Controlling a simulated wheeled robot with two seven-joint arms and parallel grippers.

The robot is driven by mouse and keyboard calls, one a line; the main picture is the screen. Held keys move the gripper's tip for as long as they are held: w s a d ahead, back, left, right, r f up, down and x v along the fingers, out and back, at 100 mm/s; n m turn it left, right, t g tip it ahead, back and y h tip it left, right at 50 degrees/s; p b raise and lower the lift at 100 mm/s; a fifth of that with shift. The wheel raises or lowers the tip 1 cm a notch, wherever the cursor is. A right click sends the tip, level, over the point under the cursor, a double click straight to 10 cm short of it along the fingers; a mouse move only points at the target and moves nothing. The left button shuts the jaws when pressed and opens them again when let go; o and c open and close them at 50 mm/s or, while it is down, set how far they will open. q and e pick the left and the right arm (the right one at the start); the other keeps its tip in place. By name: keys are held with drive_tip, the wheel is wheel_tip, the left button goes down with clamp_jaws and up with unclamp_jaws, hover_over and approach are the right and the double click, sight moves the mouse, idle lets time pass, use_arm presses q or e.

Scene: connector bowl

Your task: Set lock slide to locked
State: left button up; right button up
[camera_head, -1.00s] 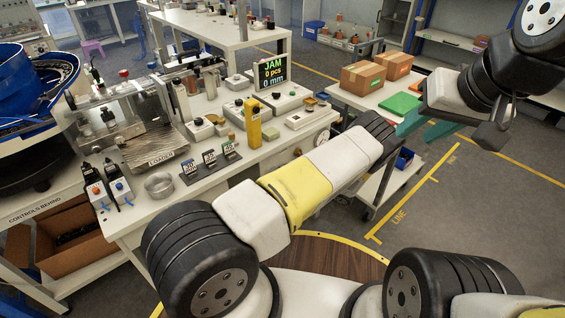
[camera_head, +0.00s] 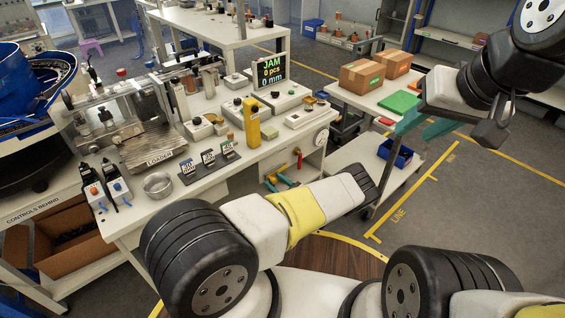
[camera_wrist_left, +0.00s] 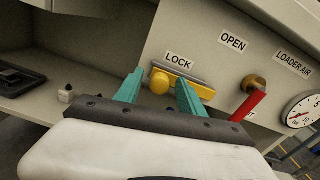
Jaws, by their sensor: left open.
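The lock slide is a yellow bar with a round yellow knob (camera_wrist_left: 160,83), on a pale panel under a LOCK label (camera_wrist_left: 179,61) in the left wrist view. An OPEN label (camera_wrist_left: 233,42) is farther right and higher. My left gripper (camera_wrist_left: 158,92) is open, its teal fingertips on either side of the knob in the picture; I cannot tell whether they touch it. In the head view my left gripper (camera_head: 279,179) is low by the bench's right end, where the slide cannot be made out. My right gripper (camera_head: 426,126) appears open and empty near the side cart.
A red-handled valve (camera_wrist_left: 249,105) and a round gauge (camera_wrist_left: 300,110) are right of the slide. The bench above carries a yellow post (camera_head: 252,123) and a JAM display (camera_head: 270,72). A cart with boxes (camera_head: 361,75) stands to the right.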

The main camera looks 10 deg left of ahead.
use_arm(q)
drive_tip(key=shift+w+a, duration=0.15)
drive_tip(key=shift+a, duration=0.05)
drive_tip(key=shift+c, duration=0.3)
clamp_jaws()
idle(1.1)
